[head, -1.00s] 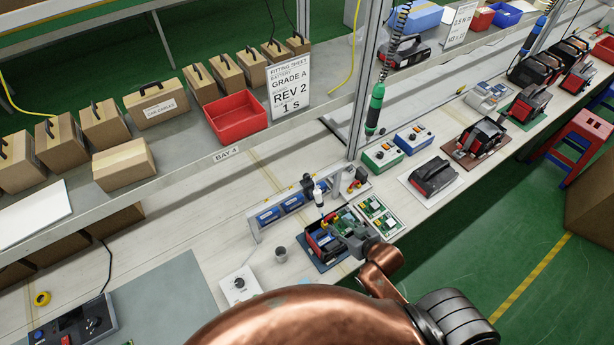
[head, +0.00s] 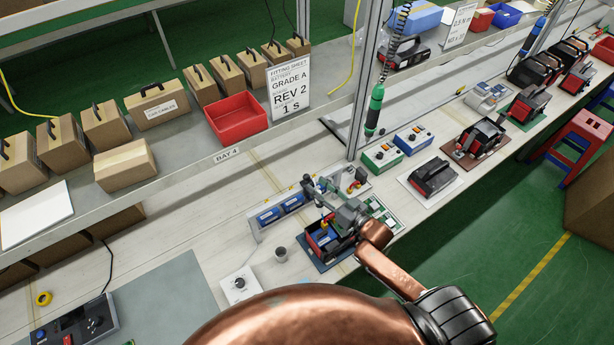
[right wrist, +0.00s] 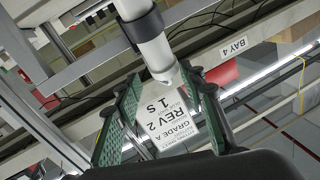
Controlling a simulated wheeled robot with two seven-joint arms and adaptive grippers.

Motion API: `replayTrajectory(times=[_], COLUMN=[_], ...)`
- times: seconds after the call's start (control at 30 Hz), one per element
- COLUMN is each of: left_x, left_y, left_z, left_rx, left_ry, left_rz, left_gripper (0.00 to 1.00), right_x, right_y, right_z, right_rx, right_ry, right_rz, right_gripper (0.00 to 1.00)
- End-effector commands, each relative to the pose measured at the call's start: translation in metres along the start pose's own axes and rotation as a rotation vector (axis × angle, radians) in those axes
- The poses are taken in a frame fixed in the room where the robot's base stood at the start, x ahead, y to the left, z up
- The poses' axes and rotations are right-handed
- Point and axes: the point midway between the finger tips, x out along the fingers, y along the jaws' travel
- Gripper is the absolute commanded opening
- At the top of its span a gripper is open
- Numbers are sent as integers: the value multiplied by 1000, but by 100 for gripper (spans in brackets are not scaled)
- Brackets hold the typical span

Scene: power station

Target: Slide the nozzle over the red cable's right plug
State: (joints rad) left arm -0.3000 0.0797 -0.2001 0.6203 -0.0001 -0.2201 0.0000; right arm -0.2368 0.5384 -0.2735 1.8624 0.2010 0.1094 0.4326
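The nozzle is a white cylinder (right wrist: 153,45) with a black collar, seen in the right wrist view. My right gripper (head: 320,193) reaches to the nozzle's holder at the small bench frame. In the right wrist view its green-padded fingers (right wrist: 162,88) are apart, with the nozzle's tip between or just beyond them; contact cannot be told. In the head view the gripper largely hides the nozzle. Below it, the open black-and-red battery case (head: 318,241) sits on a dark blue mat, partly covered by the gripper. The red cable's right plug cannot be made out. My left gripper is not in view.
A grey frame with blue units (head: 268,215) stands just left of the case. A small grey cup (head: 281,254) and a white dial box (head: 239,286) are nearby. A green screwdriver (head: 375,110) hangs behind.

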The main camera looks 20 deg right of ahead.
Motion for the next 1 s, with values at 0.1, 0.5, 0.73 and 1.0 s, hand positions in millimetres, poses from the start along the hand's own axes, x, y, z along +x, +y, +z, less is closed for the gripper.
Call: replayTrajectory(times=[0.1, 0.5, 0.73, 1.0], left_x=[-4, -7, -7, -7], left_y=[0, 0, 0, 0], left_z=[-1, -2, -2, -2], left_rx=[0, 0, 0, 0], left_ry=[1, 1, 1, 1], left_rz=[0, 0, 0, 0], left_gripper=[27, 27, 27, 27], right_x=[25, 64, 64, 64], right_y=[0, 0, 0, 0], right_z=[-2, 0, 1, 0], right_rx=[0, 0, 0, -1], right_ry=[2, -2, -2, -2], right_rz=[0, 0, 0, 0], right_gripper=[37, 37, 37, 21])
